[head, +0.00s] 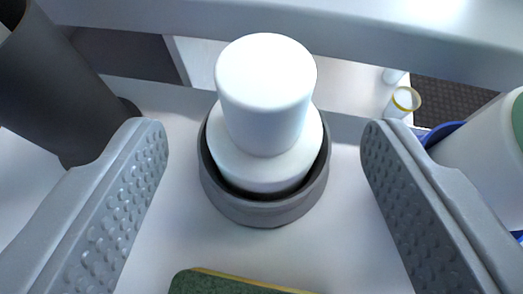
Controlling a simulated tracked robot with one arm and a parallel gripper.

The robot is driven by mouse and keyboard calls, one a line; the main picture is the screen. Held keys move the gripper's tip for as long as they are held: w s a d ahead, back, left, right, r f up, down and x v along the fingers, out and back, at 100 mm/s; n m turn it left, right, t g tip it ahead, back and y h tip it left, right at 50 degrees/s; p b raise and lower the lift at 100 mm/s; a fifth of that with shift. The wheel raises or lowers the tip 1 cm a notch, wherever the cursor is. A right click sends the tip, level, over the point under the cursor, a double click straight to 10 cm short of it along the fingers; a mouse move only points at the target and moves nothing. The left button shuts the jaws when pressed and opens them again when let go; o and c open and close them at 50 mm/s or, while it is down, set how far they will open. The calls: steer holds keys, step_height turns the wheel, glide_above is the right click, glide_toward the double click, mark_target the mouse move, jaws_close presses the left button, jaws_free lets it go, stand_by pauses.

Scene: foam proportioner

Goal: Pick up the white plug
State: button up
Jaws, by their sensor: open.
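The white plug (264,95) stands upright in the middle of the head view. It has a narrow cylindrical top and a wider round base, and its lower part sits inside a dark grey ring-shaped holder (262,211). My gripper (263,160) is open, with one textured grey finger to the left of the plug and one to the right. Both fingers are apart from the plug and the holder, with clear gaps on each side. The underside of the plug is hidden in the holder.
A dark cylinder (70,80) stands at the left. A white container with a green end (485,160) and something blue are at the right. A green, yellow-edged pad (225,283) lies at the bottom. A pale bar (330,35) crosses behind the plug. A small yellow-rimmed cup (403,100) is farther back.

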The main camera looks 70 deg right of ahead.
mark_target(261, 132)
steer(key=shift+b+x, duration=0.3)
steer(key=shift+x, duration=2.65)
steer(key=shift+w+a+f, duration=0.1)
steer(key=shift+a, duration=0.05)
steer(key=c, duration=1.2)
